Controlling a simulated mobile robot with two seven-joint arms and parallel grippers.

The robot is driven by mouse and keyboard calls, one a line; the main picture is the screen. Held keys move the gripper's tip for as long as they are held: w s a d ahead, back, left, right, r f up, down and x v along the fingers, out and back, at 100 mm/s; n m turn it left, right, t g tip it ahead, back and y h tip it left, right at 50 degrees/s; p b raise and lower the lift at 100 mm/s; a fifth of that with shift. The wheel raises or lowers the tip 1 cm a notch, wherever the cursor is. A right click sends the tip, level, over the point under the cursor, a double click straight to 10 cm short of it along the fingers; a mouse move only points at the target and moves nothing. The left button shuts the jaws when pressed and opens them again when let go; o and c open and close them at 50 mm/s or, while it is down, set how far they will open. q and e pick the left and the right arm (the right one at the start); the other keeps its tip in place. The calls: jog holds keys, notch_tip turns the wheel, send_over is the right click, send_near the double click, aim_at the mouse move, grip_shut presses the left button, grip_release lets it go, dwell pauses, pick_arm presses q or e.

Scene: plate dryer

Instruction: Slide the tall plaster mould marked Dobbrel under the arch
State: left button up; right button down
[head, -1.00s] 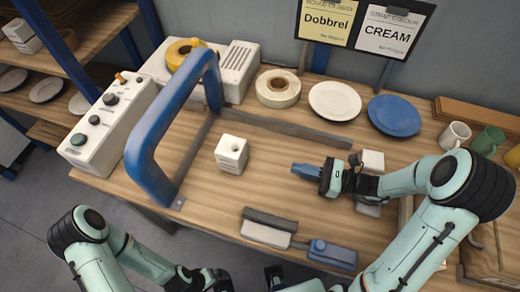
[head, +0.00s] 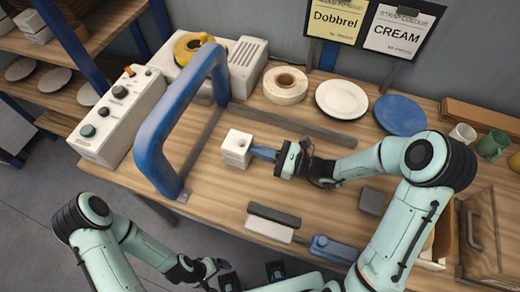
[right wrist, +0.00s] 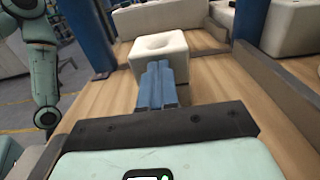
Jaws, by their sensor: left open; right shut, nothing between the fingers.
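My left gripper (head: 215,268) is open, low in the head view off the bench's front edge.
A control box (head: 118,115) stands left of the arch. A low grey rail (head: 300,126) runs behind the mould. A white-and-grey tool (head: 270,224), a blue-grey device (head: 333,249) and a grey block (head: 373,201) lie in front. A card (head: 335,18) reads "Dobbrel".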

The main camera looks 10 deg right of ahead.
jog(key=shift+a, duration=0.1)
jog(key=b+x, duration=0.2)
jog(key=x, duration=1)
jog(key=shift+w+a+b, duration=0.15)
jog(key=shift+a+b, duration=0.15)
jog(key=shift+b, duration=0.1)
jog(key=shift+w+a, duration=0.3)
pick_arm(q)
jog(key=f, duration=0.1)
jog(key=s+f, duration=0.1)
jog(key=f, duration=0.1)
jog(key=shift+s+f, duration=0.1)
jog(key=shift+s, duration=0.15)
pick_arm(e)
jog(key=shift+d, duration=0.15)
